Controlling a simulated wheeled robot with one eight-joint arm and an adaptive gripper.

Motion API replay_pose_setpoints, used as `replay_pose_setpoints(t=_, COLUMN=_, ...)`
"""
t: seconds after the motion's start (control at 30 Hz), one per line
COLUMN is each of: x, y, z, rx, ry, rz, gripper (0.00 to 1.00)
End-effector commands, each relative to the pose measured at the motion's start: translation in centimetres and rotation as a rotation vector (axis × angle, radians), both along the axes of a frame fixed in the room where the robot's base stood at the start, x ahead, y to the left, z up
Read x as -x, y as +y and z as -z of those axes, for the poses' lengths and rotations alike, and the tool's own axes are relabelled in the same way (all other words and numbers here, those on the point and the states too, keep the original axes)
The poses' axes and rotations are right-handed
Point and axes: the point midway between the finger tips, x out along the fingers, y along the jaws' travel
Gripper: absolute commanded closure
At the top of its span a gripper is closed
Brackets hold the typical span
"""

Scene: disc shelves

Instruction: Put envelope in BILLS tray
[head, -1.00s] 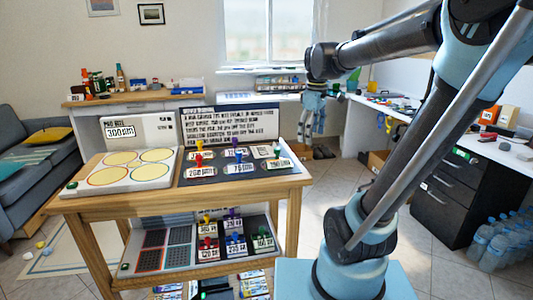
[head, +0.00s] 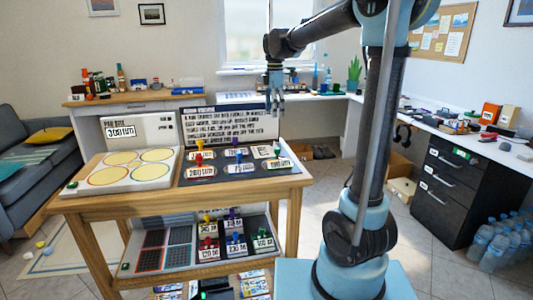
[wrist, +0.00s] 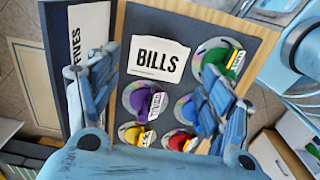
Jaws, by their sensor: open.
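A white paper piece printed BILLS (wrist: 158,57) lies on a dark board (wrist: 185,20) among the knobbed discs. In the head view it is the pale card (head: 263,151) at the board's back right. I cannot tell whether it is the envelope or a label, and I make out no separate envelope or tray. My gripper (head: 275,98) hangs above the board's back right side. In the wrist view my gripper (wrist: 158,100) is open and empty, fingers apart on either side of the board's middle, with the BILLS paper beyond the gap.
Purple (wrist: 140,110) and green (wrist: 222,60) discs lie close to the BILLS paper. An upright text panel (head: 230,122) stands behind the board. A white board with yellow circles (head: 125,168) is to its left. A lower shelf (head: 190,265) holds more discs.

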Motion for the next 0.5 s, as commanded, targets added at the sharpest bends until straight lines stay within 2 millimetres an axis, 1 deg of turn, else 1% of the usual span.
replay_pose_setpoints(t=0.03, x=0.0, y=0.0, z=0.9, rx=0.000, ry=0.000, rz=0.001, gripper=0.27)
replay_pose_setpoints(t=0.1, x=0.0, y=0.0, z=2.1, rx=0.000, ry=0.000, rz=0.002, gripper=0.27)
replay_pose_setpoints(t=0.4, x=0.0, y=-0.1, z=7.1, rx=0.000, ry=0.000, rz=0.003, gripper=0.27)
replay_pose_setpoints(t=0.5, x=0.0, y=-0.1, z=8.4, rx=0.000, ry=0.000, rz=0.003, gripper=0.27)
